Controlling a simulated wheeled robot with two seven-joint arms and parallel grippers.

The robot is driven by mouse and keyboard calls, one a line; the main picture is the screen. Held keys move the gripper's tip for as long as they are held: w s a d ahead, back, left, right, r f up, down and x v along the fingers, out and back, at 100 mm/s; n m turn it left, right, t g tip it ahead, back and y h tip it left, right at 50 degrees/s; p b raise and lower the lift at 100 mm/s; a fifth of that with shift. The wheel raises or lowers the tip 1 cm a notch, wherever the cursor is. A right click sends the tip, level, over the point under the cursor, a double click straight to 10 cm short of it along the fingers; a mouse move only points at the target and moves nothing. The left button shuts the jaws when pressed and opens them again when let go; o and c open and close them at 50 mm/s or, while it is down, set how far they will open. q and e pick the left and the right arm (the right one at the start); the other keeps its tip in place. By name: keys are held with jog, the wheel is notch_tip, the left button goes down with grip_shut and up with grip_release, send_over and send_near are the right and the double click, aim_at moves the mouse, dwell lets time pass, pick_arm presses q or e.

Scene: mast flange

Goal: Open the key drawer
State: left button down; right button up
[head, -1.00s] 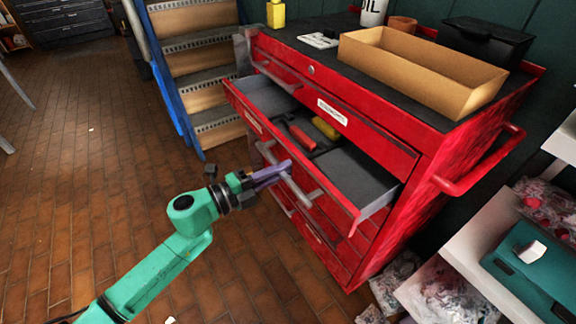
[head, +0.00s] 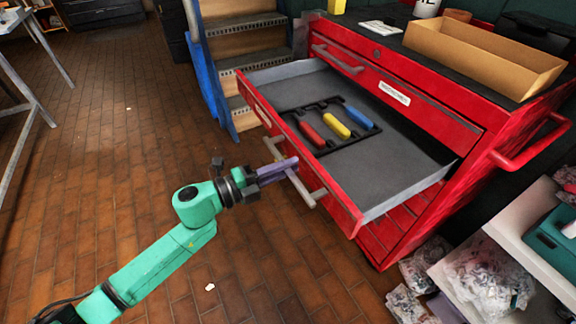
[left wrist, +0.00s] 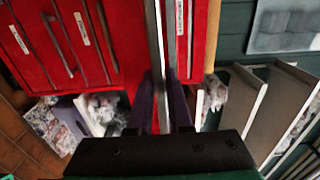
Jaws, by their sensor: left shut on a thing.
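A red tool chest (head: 440,115) stands right of centre in the head view. Its second drawer (head: 415,172) is pulled far out. A dark rack (head: 322,141) in it holds a red-handled, a yellow-handled and a blue-handled tool. My left gripper (head: 290,166) is at the drawer's front, shut on the grey bar handle (head: 304,187). In the left wrist view the purple fingers (left wrist: 160,110) stand on both sides of the handle bar (left wrist: 155,45). The drawer above, with a white label (head: 395,93), is closed. My right gripper is not in view.
A tan open box (head: 480,62) sits on the chest top. A wooden step unit with blue rails (head: 212,75) stands behind left. White shelving (head: 520,245) with wrapped bundles is close at right. The brick floor at left is mostly clear.

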pick_arm(q)
jog(key=c, duration=0.8)
grip_release()
jog(key=shift+c, duration=0.2)
jog(key=shift+s+a+f, duration=0.1)
jog(key=shift+s+a, duration=0.05)
jog(key=shift+a, duration=0.2)
jog(key=b+v, duration=0.1)
jog(key=v, duration=1.2)
jog(key=shift+s+a, duration=0.25)
jog(key=shift+a, duration=0.05)
